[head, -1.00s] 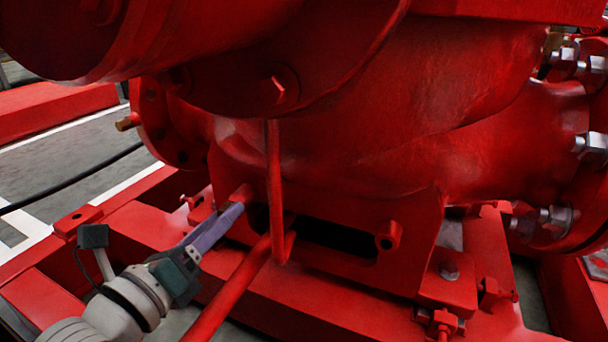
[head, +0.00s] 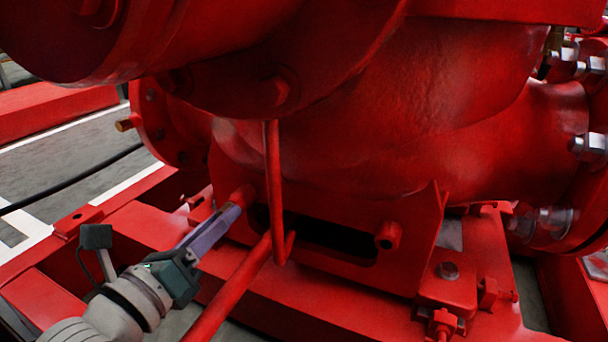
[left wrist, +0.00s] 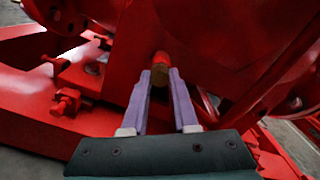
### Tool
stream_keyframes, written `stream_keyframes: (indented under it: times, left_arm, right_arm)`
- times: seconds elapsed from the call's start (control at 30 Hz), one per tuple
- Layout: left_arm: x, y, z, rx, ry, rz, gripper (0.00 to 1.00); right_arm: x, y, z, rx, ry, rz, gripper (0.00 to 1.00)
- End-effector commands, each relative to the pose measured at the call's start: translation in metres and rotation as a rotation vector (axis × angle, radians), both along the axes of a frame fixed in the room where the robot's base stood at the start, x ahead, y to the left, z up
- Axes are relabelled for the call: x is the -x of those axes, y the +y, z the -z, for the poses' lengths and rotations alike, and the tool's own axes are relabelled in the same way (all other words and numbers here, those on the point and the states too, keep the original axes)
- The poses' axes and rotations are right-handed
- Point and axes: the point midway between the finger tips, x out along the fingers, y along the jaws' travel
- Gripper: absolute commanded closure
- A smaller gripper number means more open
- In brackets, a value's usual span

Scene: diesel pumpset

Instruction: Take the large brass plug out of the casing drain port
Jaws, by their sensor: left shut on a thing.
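The large brass plug (left wrist: 160,76) shows as a dull brown piece between the fingertips in the left wrist view. It is in line with the end of the red casing drain port (left wrist: 161,60); I cannot tell how far it sits in it. In the head view the port (head: 242,195) is a short red stub low on the casing, and the fingers hide the plug. My left gripper (head: 232,212) reaches in from the lower left and is shut on the plug, with a pale purple finger on each side (left wrist: 161,84). My right gripper is not in view.
A red pipe (head: 240,280) runs close to the right of my left gripper and meets a thin upright rod (head: 273,180). The red casing (head: 370,160) hangs over the port. The red base frame (head: 140,228) lies below.

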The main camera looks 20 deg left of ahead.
Motion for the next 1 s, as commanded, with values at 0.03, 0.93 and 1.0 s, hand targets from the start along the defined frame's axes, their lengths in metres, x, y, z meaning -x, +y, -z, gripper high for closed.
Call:
stream_keyframes:
  times: [0.03, 0.93, 1.0]
  left_arm:
    - [0.0, 0.0001, 0.0, 0.0, 0.0, 0.0, 1.0]
    - [0.0005, -0.0001, 0.0, 0.054, 0.004, 0.0, 1.0]
    - [0.0005, -0.0001, 0.0, 0.179, 0.014, 0.0, 1.0]
  right_arm:
    - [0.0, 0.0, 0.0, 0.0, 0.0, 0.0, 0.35]
    - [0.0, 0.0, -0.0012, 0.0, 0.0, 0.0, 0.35]
    - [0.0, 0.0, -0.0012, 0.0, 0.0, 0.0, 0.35]
